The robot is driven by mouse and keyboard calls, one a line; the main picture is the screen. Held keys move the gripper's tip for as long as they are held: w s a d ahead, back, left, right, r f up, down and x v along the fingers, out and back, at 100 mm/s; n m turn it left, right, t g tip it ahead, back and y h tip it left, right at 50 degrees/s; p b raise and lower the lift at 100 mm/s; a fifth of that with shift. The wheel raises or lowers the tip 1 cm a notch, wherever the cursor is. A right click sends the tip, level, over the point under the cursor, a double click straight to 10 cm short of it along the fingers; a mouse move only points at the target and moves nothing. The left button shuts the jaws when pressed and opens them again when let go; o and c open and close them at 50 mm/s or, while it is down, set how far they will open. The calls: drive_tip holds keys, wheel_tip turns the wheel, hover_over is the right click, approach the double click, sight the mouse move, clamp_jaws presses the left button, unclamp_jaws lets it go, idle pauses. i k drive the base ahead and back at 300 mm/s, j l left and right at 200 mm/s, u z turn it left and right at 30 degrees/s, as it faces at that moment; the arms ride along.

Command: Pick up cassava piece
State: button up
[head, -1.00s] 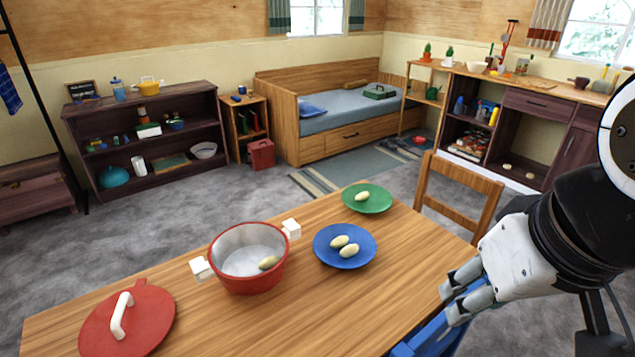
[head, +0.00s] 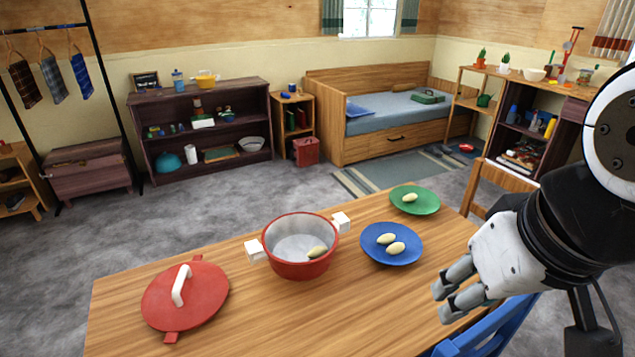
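Two pale cassava pieces, one (head: 386,239) behind the other (head: 396,248), lie on the blue plate (head: 376,259). Another piece (head: 410,197) lies on the green plate (head: 428,207) at the table's far right. A darker, yellowish piece (head: 317,252) is inside the red pot (head: 300,268) with white handles. My gripper (head: 440,303) is at the right of the head view, in front of and to the right of the blue plate. Its fingers are apart with nothing seen between them, and it touches no cassava piece.
The wooden table (head: 250,315) has clear room at its front middle. A red lid (head: 208,292) with a white handle lies at its left. A blue chair (head: 490,335) stands at the front right, below my gripper. A wooden chair (head: 497,183) is at the far right.

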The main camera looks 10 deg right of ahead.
sight(316, 252)
drive_tip(key=k+u, duration=0.2)
drive_tip(key=i+l+u, duration=0.15)
drive_tip(key=l, duration=0.2)
drive_tip(key=i+l+u, duration=0.2)
drive_tip(key=l, duration=0.15)
drive_tip(key=l+u, duration=0.15)
drive_tip(key=l, duration=0.2)
